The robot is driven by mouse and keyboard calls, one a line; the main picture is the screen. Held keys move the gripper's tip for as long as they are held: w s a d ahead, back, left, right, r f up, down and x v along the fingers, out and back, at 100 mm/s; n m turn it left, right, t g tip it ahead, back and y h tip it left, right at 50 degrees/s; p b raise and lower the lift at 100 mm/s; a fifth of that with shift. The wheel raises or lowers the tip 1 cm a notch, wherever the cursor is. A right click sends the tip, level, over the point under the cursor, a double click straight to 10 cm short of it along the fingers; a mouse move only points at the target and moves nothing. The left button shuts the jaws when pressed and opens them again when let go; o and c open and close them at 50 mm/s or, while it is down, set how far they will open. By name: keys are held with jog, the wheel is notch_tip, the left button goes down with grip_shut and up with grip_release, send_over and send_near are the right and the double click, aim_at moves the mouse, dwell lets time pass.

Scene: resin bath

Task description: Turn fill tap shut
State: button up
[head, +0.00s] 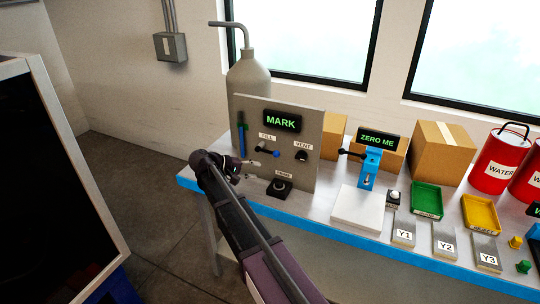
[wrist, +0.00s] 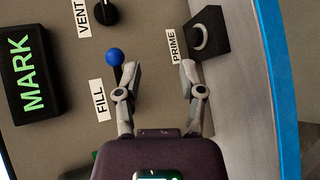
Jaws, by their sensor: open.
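The fill tap has a dark lever with a blue ball end (head: 276,153), under the FILL label on the grey panel (head: 310,120). Its lever points right and slightly down in the head view. In the wrist view the blue ball (wrist: 114,56) is beside the left fingertip, and that finger partly hides the lever. My gripper (head: 255,169) is open in front of the panel, just below the tap. In the wrist view its fingers (wrist: 158,67) are spread, with bare panel between them. I cannot tell whether the left finger touches the lever.
The MARK display (head: 282,121) sits above the tap. The black vent knob (head: 301,155) is to its right and the prime button (head: 279,187) below. A blue stand (head: 371,167), white block (head: 358,208) and trays are further right. A grey tank (head: 247,80) stands behind the panel.

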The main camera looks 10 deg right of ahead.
aim_at(268, 152)
jog(key=w+a+r+t+h, duration=0.1)
jog(key=w+a+r+h, duration=0.2)
jog(key=a, duration=0.3)
jog(key=shift+w+a+r, duration=0.25)
jog(key=shift+w+r, duration=0.4)
jog(key=shift+d, duration=0.1)
jog(key=b+x, duration=0.2)
jog(key=x, duration=1.1)
jog(key=shift+d+f, duration=0.1)
jog(key=shift+d, duration=0.25)
grip_shut()
